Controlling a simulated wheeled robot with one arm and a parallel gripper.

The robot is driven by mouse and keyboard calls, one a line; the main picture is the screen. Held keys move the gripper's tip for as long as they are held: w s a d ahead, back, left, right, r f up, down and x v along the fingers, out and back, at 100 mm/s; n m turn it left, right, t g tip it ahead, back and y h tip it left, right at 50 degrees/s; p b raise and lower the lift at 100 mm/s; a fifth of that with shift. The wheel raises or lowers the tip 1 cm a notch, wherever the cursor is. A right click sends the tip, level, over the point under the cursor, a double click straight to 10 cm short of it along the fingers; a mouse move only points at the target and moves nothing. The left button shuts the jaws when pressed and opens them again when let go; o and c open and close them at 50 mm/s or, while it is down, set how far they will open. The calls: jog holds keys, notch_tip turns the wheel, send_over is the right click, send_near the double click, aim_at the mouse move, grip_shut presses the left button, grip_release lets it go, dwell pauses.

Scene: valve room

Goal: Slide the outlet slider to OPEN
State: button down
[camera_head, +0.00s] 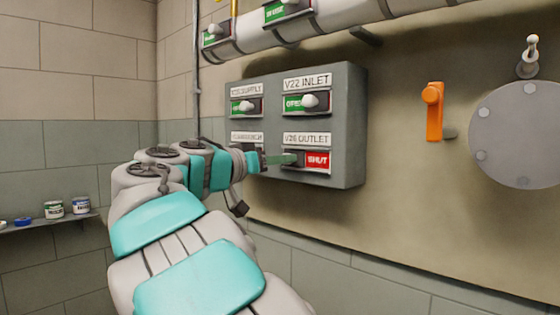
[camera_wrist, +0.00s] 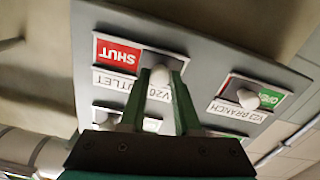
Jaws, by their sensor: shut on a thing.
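The outlet slider is the lower right one on the grey valve box (camera_head: 353,130). Its red SHUT field (camera_head: 318,160) shows at the right of its slot, and the same red field (camera_wrist: 117,56) shows upside down in the wrist view. The white outlet knob (camera_wrist: 160,77) sits at the slot's other end, the left in the head view. My gripper (camera_head: 291,159) reaches it from the left. In the wrist view my gripper's green fingers (camera_wrist: 161,84) stand on both sides of the knob, shut on it. The fingers hide part of the knob and slot.
The inlet slider (camera_head: 310,101) above shows green. The branch knob (camera_wrist: 247,97) lies close beside my gripper, with green at its slot's end. A pipe (camera_head: 330,22) runs above the box. An orange lever (camera_head: 433,112) and a round plate (camera_head: 520,130) are on the wall to the right.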

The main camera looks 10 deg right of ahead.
dwell(0.6)
jog(key=s+d+b, duration=0.1)
jog(key=s+b, duration=0.1)
jog(key=s+d+b, duration=0.2)
jog(key=b, duration=0.1)
jog(key=shift+s+d+f, duration=0.1)
jog(key=shift+s+f, duration=0.05)
jog(key=shift+f, duration=0.05)
jog(key=shift+s+d+r, duration=0.15)
jog(key=shift+s+d, duration=0.1)
jog(key=shift+s, duration=0.15)
jog(key=c, duration=0.6)
grip_release()
